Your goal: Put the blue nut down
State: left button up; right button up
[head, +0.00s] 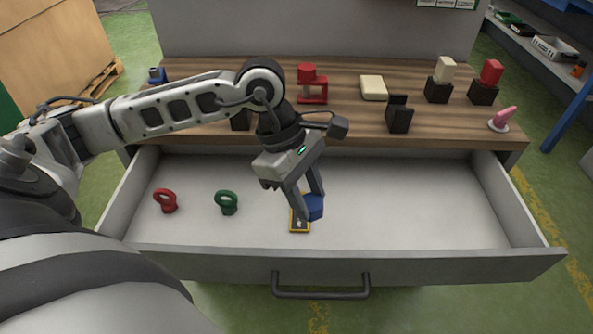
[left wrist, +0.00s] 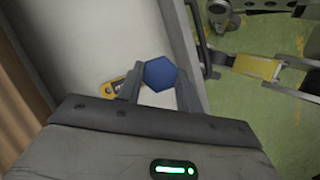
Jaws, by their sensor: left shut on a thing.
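The blue nut (head: 314,207) is held between the fingertips of my left gripper (head: 309,203), over the open drawer near its front wall. In the left wrist view the nut (left wrist: 160,74) shows as a blue hexagon between the two fingers (left wrist: 157,84). My left gripper is shut on it. A yellow-edged object (head: 299,222) lies on the drawer floor just beside and below the nut, partly hidden. I cannot tell whether the nut touches the drawer floor. My right gripper is not in view.
The open drawer (head: 420,205) holds a red ring-shaped piece (head: 165,201) and a green one (head: 227,202) at left. Its right half is clear. The wooden worktop (head: 350,113) behind bears red, cream and black blocks and a pink piece (head: 503,118).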

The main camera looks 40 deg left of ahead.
pick_arm(q)
jog(key=shift+w+a, duration=0.15)
jog(key=shift+a, duration=0.1)
jog(key=shift+w, duration=0.15)
jog(key=w+d+f, duration=0.2)
jog(key=w+f, duration=0.1)
jog(key=w+d+f, duration=0.2)
jog(key=w+f, duration=0.1)
jog(key=w, duration=0.1)
jog(key=w+d+f, duration=0.2)
jog(key=w+f, duration=0.1)
jog(key=w, duration=0.1)
jog(key=shift+d, duration=0.15)
jog(key=shift+w+d+f, duration=0.2)
jog(key=shift+w+f, duration=0.1)
jog(key=shift+f, duration=0.15)
notch_tip(320, 180, down, 3)
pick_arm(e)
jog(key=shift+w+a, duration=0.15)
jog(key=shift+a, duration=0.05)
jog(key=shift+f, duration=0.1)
